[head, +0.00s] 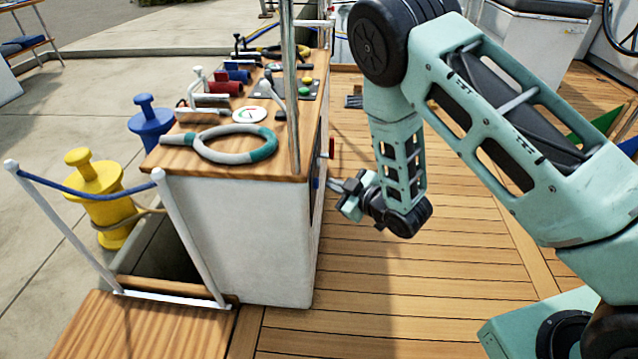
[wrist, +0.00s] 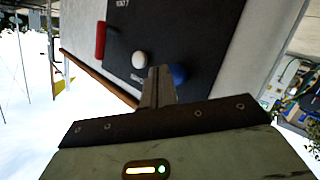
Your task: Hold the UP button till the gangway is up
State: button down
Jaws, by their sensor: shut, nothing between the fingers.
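A dark control panel (wrist: 200,40) fills the top of the wrist view, on the white console side (head: 245,235). It carries a red handle (wrist: 101,41), a white round button (wrist: 139,60) and a blue round button (wrist: 179,74). The small lettering is too blurred to tell which is UP. My gripper (wrist: 160,70) is shut and empty. Its tips lie over the panel between the white and blue buttons, partly covering the blue one; contact cannot be told. In the head view my gripper (head: 335,187) is close to the console side. The wooden gangway (head: 150,325) shows at lower left.
Yellow (head: 95,185) and blue (head: 150,125) bollards stand left. The plank deck (head: 360,300) around my arm is clear.

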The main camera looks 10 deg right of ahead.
jog(key=shift+a, duration=0.1)
jog(key=shift+w+a, duration=0.15)
jog(key=shift+a, duration=0.15)
jog(key=shift+w+a, duration=0.15)
jog(key=shift+a, duration=0.35)
dwell(0.7)
jog(key=shift+d, duration=0.1)
dwell(6.0)
jog(key=shift+s+d, duration=0.3)
jog(key=shift+d, duration=0.5)
